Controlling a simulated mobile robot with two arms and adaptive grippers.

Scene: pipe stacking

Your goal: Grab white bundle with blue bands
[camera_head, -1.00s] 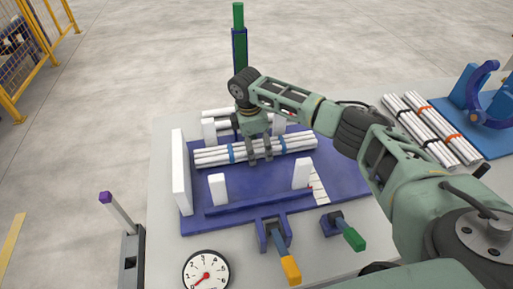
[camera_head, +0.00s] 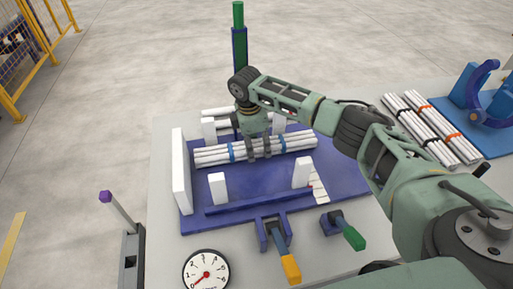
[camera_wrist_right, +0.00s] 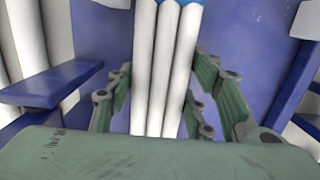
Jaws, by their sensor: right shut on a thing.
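The white bundle with blue bands (camera_head: 210,156) lies across the blue fixture (camera_head: 340,172), between white upright blocks. One blue band shows left of my right gripper and one to its right. My right gripper (camera_head: 259,154) comes down from above and is shut on the bundle near its middle. In the right wrist view the white pipes (camera_wrist_right: 163,70) run between the green fingers (camera_wrist_right: 162,100), with a blue band at the top edge. The fingertips' lower parts are hidden by the pipes and palm. My left gripper is not in view.
Other white pipes (camera_head: 214,112) lie behind the bundle. Bundles with black (camera_head: 420,130) and orange bands (camera_head: 447,128) lie at the right near a blue stand (camera_head: 478,100). A dial (camera_head: 206,272), an orange-handled lever (camera_head: 288,265) and a green-handled lever (camera_head: 352,236) stand in front.

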